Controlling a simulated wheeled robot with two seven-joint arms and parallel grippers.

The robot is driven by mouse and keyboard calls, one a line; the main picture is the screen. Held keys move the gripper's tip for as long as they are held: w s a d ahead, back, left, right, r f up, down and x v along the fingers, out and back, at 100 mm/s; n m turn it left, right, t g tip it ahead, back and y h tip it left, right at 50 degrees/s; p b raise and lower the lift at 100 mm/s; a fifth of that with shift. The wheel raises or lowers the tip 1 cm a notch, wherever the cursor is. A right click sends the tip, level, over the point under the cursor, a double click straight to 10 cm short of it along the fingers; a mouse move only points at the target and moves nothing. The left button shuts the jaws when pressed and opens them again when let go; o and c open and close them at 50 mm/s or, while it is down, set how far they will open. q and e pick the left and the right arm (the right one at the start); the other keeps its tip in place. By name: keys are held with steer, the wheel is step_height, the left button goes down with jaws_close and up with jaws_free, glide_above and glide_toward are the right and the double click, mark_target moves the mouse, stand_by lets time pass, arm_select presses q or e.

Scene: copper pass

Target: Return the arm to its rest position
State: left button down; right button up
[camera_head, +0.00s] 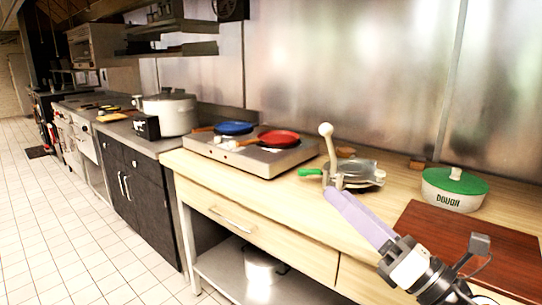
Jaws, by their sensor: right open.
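My right gripper (356,219) comes in from the lower right, its long pale purple fingers pointing up and left over the wooden counter. It is open, though its fingers look close together from this angle. Nothing shows between them. The fingertips lie in front of the base of a metal press (358,172) with an upright pale handle; I cannot tell whether they touch it. My left gripper is not in view.
A dark red board (470,244) and a white dough container (452,190) with a green lid are right of the gripper. A two-plate griddle (252,158) with a blue pan (233,128) and a red pan (279,137) is left. The counter's front strip is clear.

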steer(key=s+d+f+m+h, duration=0.25)
steer(key=f+m+h, duration=0.25)
steer(key=f+m, duration=0.7)
steer(key=s+d+f+m+h, duration=0.25)
steer(key=f+m+h, duration=0.25)
steer(key=f+m, duration=0.7)
steer(key=s+a+f+m+g+h, duration=0.1)
steer(key=s+f+m+g, duration=0.7)
steer(key=s+f, duration=1.2)
step_height(320, 180, down, 4)
steer(key=a+m, duration=0.1)
steer(key=m, duration=0.2)
steer(key=shift+m+h, duration=0.3)
